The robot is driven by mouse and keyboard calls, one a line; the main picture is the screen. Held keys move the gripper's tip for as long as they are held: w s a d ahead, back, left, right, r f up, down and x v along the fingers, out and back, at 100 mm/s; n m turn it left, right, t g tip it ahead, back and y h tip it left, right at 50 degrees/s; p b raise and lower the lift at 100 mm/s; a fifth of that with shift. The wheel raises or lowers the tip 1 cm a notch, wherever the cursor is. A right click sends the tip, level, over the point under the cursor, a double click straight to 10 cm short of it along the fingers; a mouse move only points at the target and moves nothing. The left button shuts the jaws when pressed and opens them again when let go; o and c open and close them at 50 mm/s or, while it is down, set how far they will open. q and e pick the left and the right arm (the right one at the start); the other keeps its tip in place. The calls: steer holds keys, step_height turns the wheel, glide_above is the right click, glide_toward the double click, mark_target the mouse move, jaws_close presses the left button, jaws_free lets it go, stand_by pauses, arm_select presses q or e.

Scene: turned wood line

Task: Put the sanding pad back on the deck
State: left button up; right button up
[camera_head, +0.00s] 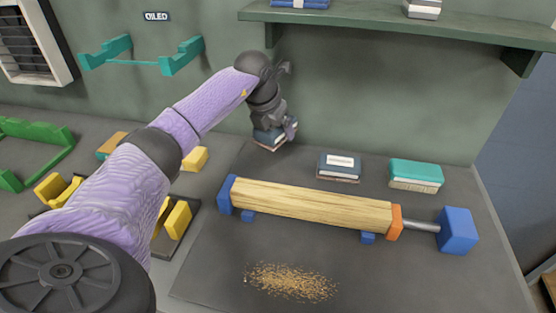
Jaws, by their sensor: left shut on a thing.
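My left gripper (274,124) is at the end of the purple arm, near the back wall. It is shut on a dark blue sanding pad (267,138) with a pale lower layer. The gripper partly hides the pad, and I cannot tell whether its underside touches the dark deck (215,275). A similar dark blue pad with a white label (339,166) sits on the deck to the right of the gripper. A teal pad with a pale base (416,175) sits further right. My right gripper is not in view.
A wooden blank (310,207) lies across blue and orange lathe supports in front of the pads. Sawdust (291,282) covers the front of the deck. A green shelf (400,28) overhangs at the back. Yellow blocks (178,220) stand left.

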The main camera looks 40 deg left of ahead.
mark_target(262, 132)
arm_select(q)
step_height(262, 132, down, 8)
steer(key=shift+f+b, duration=0.15)
steer(key=shift+b, duration=0.9)
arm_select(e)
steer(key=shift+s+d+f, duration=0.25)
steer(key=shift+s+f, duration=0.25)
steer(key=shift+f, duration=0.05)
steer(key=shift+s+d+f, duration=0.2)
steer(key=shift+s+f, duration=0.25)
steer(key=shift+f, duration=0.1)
